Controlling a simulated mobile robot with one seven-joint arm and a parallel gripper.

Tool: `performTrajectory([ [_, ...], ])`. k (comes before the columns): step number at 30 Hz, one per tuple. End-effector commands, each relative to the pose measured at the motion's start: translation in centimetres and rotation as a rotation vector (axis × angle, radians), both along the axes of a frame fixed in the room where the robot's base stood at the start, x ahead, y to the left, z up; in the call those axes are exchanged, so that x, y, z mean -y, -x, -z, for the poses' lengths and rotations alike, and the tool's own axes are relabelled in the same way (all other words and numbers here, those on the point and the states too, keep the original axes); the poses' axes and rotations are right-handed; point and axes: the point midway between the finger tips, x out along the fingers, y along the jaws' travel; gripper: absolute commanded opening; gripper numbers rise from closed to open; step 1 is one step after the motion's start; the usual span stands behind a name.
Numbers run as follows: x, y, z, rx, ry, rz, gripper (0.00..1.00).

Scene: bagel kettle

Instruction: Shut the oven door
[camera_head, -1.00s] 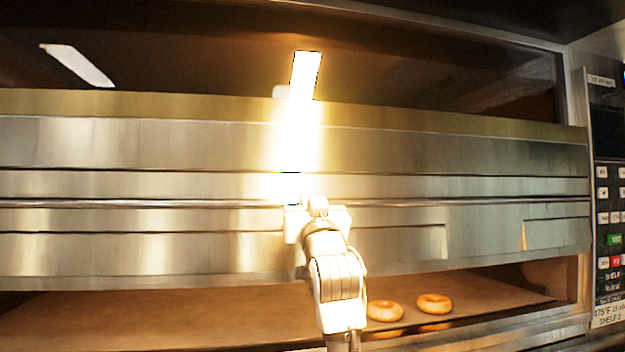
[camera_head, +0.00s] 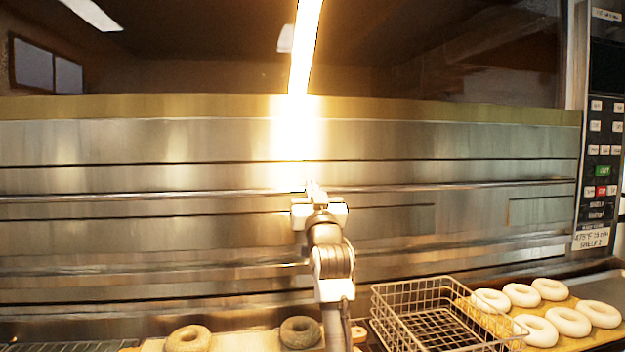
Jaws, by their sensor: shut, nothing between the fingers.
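The oven door (camera_head: 180,235) is a wide brushed-metal panel across the front of the oven. It now covers the opening, and no oven interior shows below it; I cannot tell whether it is fully flush. A long horizontal bar (camera_head: 450,188) runs along the metal front. My gripper (camera_head: 316,187) is shut and empty. It points at the front beside the bar, near the middle; contact is not clear. My wrist and arm hide part of the door behind them.
A wire basket (camera_head: 386,306) stands at lower right, near a tray with several pale bagels (camera_head: 568,320). Two brownish bagels (camera_head: 187,338) (camera_head: 300,332) lie at the bottom. A control panel (camera_head: 603,150) is at right. A bright glare covers the centre.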

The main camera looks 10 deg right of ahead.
Motion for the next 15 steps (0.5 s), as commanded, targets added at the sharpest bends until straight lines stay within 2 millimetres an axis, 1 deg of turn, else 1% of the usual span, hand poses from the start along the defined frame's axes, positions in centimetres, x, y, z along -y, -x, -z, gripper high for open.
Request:
performTrajectory([
  [1,-0.03,-0.32,1.43,-0.011,0.0,-0.001,0.0],
  [3,-0.03,-0.35,1.9,-0.011,0.0,-0.001,0.0],
  [8,-0.03,-0.35,2.32,-0.01,0.0,0.0,0.0],
  [15,0.0,-0.38,2.37,-0.011,0.0,-0.001,0.0],
])
